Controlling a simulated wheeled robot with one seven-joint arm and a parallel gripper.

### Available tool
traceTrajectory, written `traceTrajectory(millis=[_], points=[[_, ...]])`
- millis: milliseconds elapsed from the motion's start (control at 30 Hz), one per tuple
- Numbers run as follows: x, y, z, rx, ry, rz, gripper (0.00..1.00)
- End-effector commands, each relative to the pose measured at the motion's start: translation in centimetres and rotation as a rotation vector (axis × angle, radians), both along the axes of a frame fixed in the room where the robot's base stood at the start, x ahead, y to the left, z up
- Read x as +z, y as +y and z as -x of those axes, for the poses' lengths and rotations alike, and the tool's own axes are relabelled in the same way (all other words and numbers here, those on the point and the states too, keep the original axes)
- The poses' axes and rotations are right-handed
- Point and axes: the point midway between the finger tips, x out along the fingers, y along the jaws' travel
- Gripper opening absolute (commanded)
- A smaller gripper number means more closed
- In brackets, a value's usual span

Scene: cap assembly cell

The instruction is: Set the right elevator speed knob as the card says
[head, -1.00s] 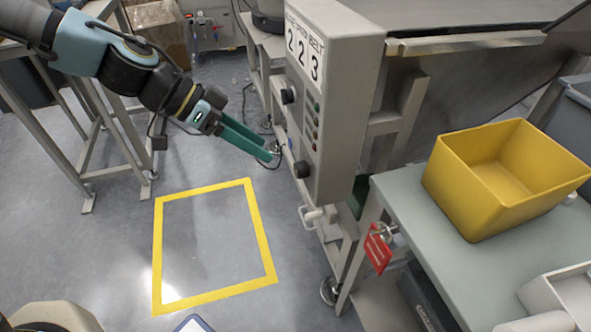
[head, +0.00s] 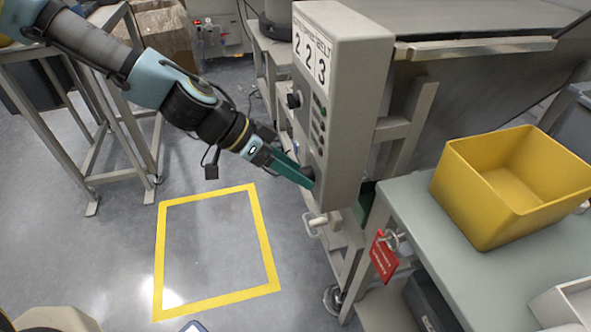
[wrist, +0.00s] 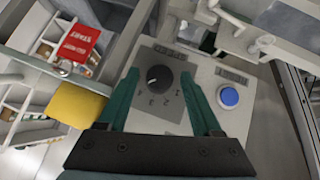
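A grey control box (head: 342,110) carries a white card (head: 312,50) with the digits 2 2 3 under a line of print too small to read surely. A black round knob (wrist: 160,77) sits on a grey dial plate with numbers in the wrist view. A pale mark shows on the knob; its exact setting is hard to read. My gripper (head: 309,181) is at the box's lower front, its green fingers hiding part of the lower knob. In the wrist view my open gripper (wrist: 159,74) has a finger on each side of the knob; contact cannot be told.
A blue button (wrist: 229,97) is beside the dial plate. Another black knob (head: 293,100) is higher on the box. A yellow bin (head: 480,200) stands on the bench at right, with a red tag (head: 383,258) hanging below. The yellow-taped floor square (head: 215,255) is empty.

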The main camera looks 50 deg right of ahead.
Motion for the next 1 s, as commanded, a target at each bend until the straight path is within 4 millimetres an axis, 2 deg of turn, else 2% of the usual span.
traceTrajectory(millis=[67,567,1000], points=[[0.01,0.00,-0.01,0.000,0.000,0.000,0.56],[0.02,0.01,-0.02,0.000,0.000,0.000,0.00],[0.14,-0.08,-0.11,0.000,0.042,-0.029,0.00]])
